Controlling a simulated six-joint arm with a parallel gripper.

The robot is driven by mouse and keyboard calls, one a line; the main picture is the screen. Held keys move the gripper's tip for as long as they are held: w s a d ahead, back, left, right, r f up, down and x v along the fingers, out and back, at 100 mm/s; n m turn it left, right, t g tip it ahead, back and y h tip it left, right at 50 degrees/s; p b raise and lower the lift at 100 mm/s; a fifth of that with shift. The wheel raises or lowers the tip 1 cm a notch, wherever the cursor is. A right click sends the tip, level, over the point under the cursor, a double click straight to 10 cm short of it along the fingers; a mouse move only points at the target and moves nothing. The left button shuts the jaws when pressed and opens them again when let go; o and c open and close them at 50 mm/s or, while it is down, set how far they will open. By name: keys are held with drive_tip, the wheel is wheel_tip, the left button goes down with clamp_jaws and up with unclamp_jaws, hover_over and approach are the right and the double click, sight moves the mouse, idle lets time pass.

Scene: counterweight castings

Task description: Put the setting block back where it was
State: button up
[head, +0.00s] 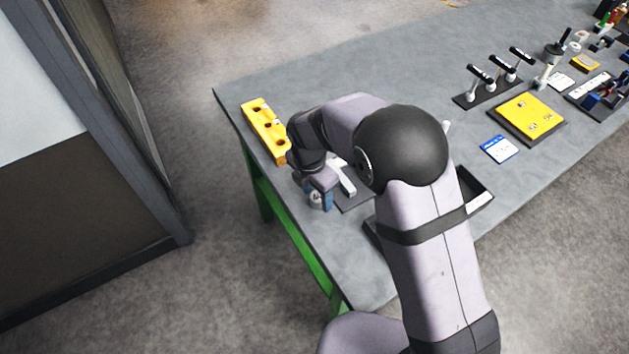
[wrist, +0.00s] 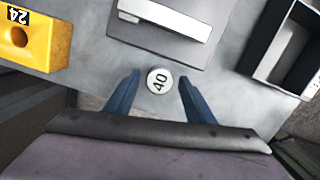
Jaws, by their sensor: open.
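A round white-topped piece marked "40" (wrist: 160,85) stands near the table edge. My gripper (wrist: 160,76) is open, with one blue finger on each side of this piece and a small gap to each. In the head view my gripper (head: 321,199) is low at the table's left edge. A pale rectangular bar (wrist: 165,17) lies on a dark flat plate (wrist: 128,30) just beyond the gripper; in the head view the bar (head: 347,184) is partly hidden by my arm. I cannot tell which piece is the setting block.
A yellow block with holes (head: 264,130), labelled "24" in the wrist view (wrist: 45,45), lies to the left. A dark-walled tray (head: 485,182) is to the right, partly behind my arm. A yellow plate (head: 528,114), a blue-white card (head: 500,149) and upright black-handled tools (head: 478,73) stand farther right.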

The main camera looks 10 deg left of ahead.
sight(312, 200)
wheel_tip(312, 200, up, 12)
drive_tip(key=s+b, duration=0.1)
drive_tip(key=b, duration=0.1)
drive_tip(key=shift+a+f, duration=0.15)
drive_tip(key=shift+a, duration=0.25)
drive_tip(key=shift+s, duration=0.1)
drive_tip(key=s+d+f+m, duration=0.2)
drive_tip(key=s+d+m, duration=0.2)
drive_tip(key=d+m, duration=0.5)
drive_tip(key=s+d+f+m, duration=0.2)
drive_tip(key=s+d+m, duration=0.3)
drive_tip(key=d+m, duration=0.4)
drive_tip(key=s+d+f+m+g, duration=0.1)
drive_tip(key=s+d+f+m, duration=0.1)
drive_tip(key=s+d+m, duration=0.3)
drive_tip(key=shift+d+f+m+y, duration=0.1)
drive_tip(key=shift+d+m+y, duration=0.1)
drive_tip(key=shift+d+m, duration=1)
drive_tip(key=shift+d+f+m+y, duration=0.1)
drive_tip(key=shift+d+m+y, duration=0.1)
drive_tip(key=shift+d+m, duration=1)
drive_tip(key=shift+s+a+f+m, duration=0.1)
drive_tip(key=shift+s+m, duration=0.25)
drive_tip(key=shift+m, duration=0.45)
